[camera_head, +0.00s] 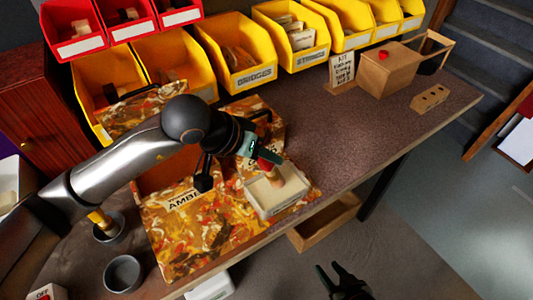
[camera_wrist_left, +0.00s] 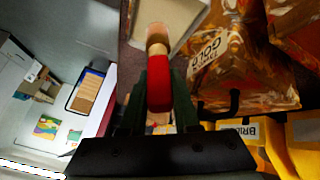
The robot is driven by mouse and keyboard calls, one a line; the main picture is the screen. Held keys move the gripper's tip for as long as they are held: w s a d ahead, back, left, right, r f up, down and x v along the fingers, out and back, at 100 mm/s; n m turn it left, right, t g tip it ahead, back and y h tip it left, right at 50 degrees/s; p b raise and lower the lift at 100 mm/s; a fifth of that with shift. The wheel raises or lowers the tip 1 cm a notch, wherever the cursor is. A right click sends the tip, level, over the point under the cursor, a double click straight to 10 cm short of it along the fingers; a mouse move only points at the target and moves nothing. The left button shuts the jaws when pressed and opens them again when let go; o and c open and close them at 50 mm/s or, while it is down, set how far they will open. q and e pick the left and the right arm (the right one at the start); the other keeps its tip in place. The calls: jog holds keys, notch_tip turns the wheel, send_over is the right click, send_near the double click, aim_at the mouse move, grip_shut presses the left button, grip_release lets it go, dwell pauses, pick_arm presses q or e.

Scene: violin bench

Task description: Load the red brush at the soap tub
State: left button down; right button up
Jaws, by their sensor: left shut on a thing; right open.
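My left gripper (camera_head: 268,155) is shut on the red brush (camera_head: 267,160) and holds it over the soap tub (camera_head: 262,213), a pale rectangular tub. The brush points down, and its pale lower end (camera_head: 278,178) is at or inside the tub's opening. I cannot tell whether it touches the soap. In the left wrist view the red handle (camera_wrist_left: 158,84) lies between my two fingers, with a pale corner of the tub (camera_wrist_left: 184,14) beyond it. My right gripper (camera_head: 342,280) is open and empty, low in the view, away from the bench.
Yellow bins (camera_head: 243,78) line the bench's back. Grey cups (camera_head: 123,273) stand at the front left. A wooden box with a red knob (camera_head: 385,75) sits at right. The bench middle (camera_head: 340,130) is clear.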

pick_arm(q)
jog(key=shift+f+b, duration=0.45)
jog(key=shift+b, duration=0.1)
dwell(0.4)
jog(key=shift+s+f+b, duration=0.1)
jog(key=shift+f+b, duration=0.2)
jog(key=shift+b, duration=0.25)
dwell(2.0)
jog(key=shift+r+p, duration=1.3)
jog(key=shift+r, duration=2.45)
